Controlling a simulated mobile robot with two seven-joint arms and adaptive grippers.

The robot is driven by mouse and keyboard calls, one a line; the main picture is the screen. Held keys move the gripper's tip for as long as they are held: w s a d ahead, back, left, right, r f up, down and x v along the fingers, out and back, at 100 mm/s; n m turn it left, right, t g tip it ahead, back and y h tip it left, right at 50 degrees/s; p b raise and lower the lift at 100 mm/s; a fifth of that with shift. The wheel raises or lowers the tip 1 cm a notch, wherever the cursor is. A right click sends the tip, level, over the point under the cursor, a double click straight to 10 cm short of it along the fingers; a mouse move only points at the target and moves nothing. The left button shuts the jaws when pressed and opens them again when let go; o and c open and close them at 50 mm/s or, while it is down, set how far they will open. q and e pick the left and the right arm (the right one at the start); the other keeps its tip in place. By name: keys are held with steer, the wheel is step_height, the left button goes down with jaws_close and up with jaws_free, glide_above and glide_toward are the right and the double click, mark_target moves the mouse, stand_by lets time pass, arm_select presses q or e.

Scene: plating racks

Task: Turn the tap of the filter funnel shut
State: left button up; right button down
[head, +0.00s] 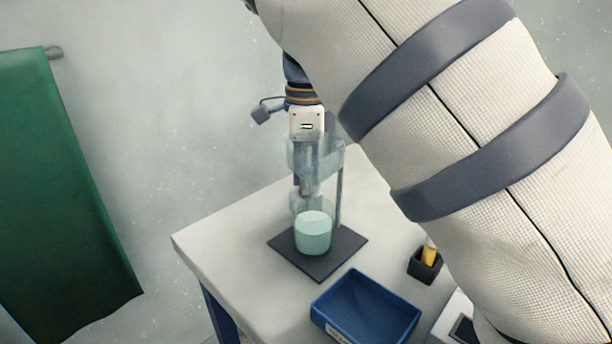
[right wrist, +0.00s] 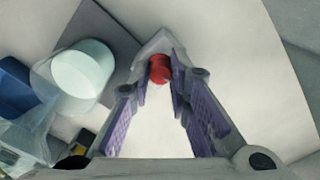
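The clear filter funnel (head: 328,160) stands on a rod stand with a dark base (head: 322,264), partly behind my right gripper. Below it is a beaker of pale teal liquid (head: 313,234), also in the right wrist view (right wrist: 82,78). The red tap handle (right wrist: 160,69) shows between my right fingertips in the right wrist view. My right gripper (head: 304,189) points down at the tap, its purple-padded fingers on either side of the red part. Whether the pads press on it cannot be told. My left gripper is not in view.
A blue tray (head: 366,309) lies in front of the stand. A dark holder with a yellow item (head: 427,263) sits right of it, near a partly hidden white device (head: 455,322). A green cloth (head: 62,200) hangs at left. The table's left part is clear.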

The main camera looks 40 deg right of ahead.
steer(key=shift+r+n, duration=0.1)
steer(key=shift+n, duration=0.5)
steer(key=shift+n+p, duration=0.3)
steer(key=shift+n, duration=2)
steer(key=c, duration=1.5)
jaws_free()
